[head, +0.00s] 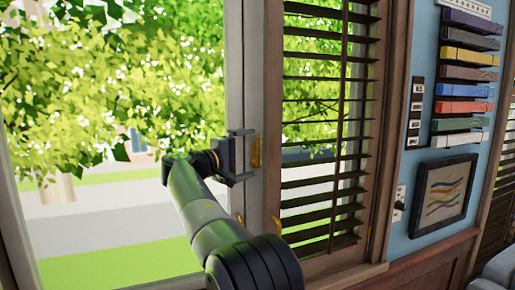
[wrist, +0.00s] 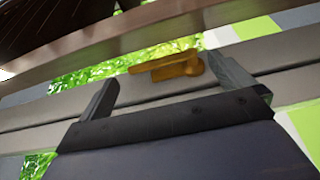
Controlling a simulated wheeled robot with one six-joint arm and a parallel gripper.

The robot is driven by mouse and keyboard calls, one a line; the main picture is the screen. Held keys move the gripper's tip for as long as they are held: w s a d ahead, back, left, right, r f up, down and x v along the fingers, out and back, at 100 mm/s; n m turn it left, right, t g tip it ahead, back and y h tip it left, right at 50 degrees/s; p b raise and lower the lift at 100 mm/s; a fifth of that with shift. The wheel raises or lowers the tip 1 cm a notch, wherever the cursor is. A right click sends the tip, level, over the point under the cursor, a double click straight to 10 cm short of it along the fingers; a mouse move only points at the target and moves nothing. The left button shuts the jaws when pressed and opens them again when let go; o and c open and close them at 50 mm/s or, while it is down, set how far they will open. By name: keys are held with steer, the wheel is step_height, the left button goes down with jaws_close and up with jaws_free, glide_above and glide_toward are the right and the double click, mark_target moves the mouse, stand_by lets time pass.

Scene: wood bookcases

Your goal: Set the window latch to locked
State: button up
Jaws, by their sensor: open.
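The brass-yellow window latch (head: 256,152) is on the pale window frame, just right of my gripper (head: 246,156) in the head view. In the wrist view the latch (wrist: 172,67) lies along the frame, with a rounded knob at its right end. My gripper (wrist: 164,76) is open there, one finger on each side of the picture. The latch shows between and just beyond the fingertips, its knob close to the right finger. I cannot tell whether that finger touches it. Nothing is held.
Brown wooden blinds (head: 325,130) hang right of the frame. Smaller brass pieces sit lower on the frame (head: 240,218) and shutter edge (head: 276,226). A blue wall holds coloured racks (head: 463,90) and a framed picture (head: 442,195). Trees and lawn show through the window.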

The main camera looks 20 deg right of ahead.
mark_target(259, 151)
steer(key=p+x, duration=0.1)
steer(key=x, duration=0.3)
steer(key=shift+w+d, duration=0.15)
steer(key=shift+d, duration=0.25)
steer(key=c, duration=1.2)
steer(key=shift+o, duration=0.2)
